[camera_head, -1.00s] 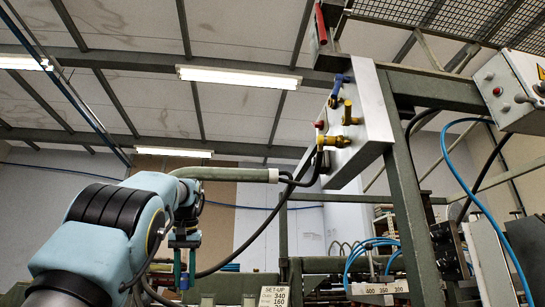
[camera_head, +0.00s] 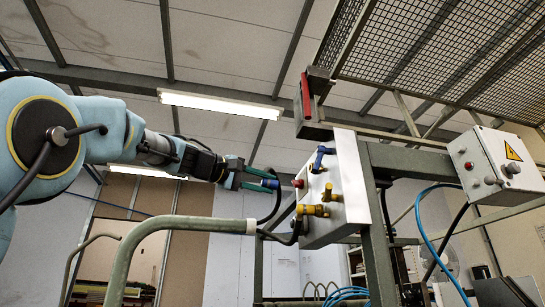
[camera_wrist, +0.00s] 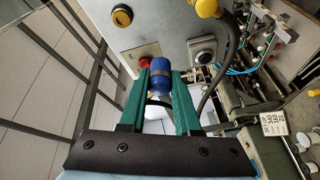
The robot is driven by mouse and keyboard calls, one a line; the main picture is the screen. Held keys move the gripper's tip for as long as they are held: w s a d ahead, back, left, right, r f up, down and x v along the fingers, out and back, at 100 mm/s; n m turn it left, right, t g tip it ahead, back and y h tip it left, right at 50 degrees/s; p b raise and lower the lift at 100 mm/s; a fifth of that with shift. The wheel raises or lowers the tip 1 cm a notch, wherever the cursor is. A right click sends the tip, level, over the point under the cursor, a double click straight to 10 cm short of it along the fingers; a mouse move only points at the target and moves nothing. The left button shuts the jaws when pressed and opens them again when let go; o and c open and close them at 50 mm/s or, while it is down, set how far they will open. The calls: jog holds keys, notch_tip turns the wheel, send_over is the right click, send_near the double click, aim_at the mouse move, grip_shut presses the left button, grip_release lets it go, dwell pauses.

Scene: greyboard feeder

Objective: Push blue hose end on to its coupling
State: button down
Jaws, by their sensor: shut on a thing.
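My gripper (camera_head: 265,181) has green fingers and is shut on the blue hose end (camera_head: 270,184), just left of the grey panel box (camera_head: 350,185). A dark hose hangs down from the hose end. In the wrist view the blue hose end (camera_wrist: 159,78) sits between the fingertips (camera_wrist: 160,77) and points toward the panel. A small gap to the panel shows in the head view.
A green-grey tube rail (camera_head: 190,224) runs below my arm. A control box (camera_head: 495,168) stands right.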

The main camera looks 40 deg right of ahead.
jog(key=s+d+r+h+p, duration=0.1)
jog(key=s+d+r+p, duration=0.2)
jog(key=s+d+r, duration=0.1)
jog(key=shift+s+d+r+g, duration=0.3)
jog(key=shift+s+d, duration=0.4)
jog(key=shift+d, duration=0.15)
jog(key=shift+f+b, duration=0.1)
jog(key=shift+b, duration=0.45)
dwell(0.9)
jog(key=shift+s+d, duration=0.25)
jog(key=shift+d, duration=0.25)
dwell(0.5)
jog(key=c, duration=0.5)
grip_release()
jog(key=shift+c, duration=0.2)
